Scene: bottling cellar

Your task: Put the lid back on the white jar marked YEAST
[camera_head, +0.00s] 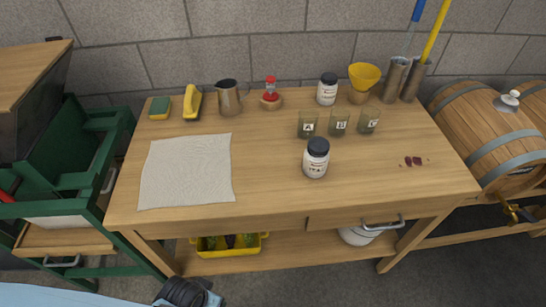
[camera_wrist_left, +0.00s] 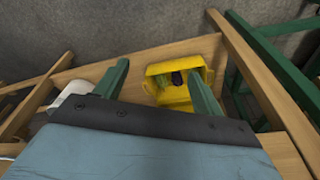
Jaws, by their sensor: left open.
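A white jar (camera_head: 315,163) stands upright near the front middle of the table; its small label appears to read YEAST. A dark lid (camera_head: 318,146) appears to sit on top of this jar; I cannot tell how firmly it is seated. No loose lid shows on the table. A second white jar with a dark top (camera_head: 327,90) stands at the back; its label is too small to read. My left gripper (camera_wrist_left: 157,70) is open and empty in the left wrist view, low, near the yellow bin under the table and away from the jars. My right gripper is not in view.
The wooden table (camera_head: 270,190) also holds a white cloth (camera_head: 186,170), a metal jug (camera_head: 229,97), several lettered green cups (camera_head: 339,122) and a yellow funnel (camera_head: 364,74). A yellow bin (camera_head: 229,244) is below; it also shows in the left wrist view (camera_wrist_left: 174,92). Barrels stand right.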

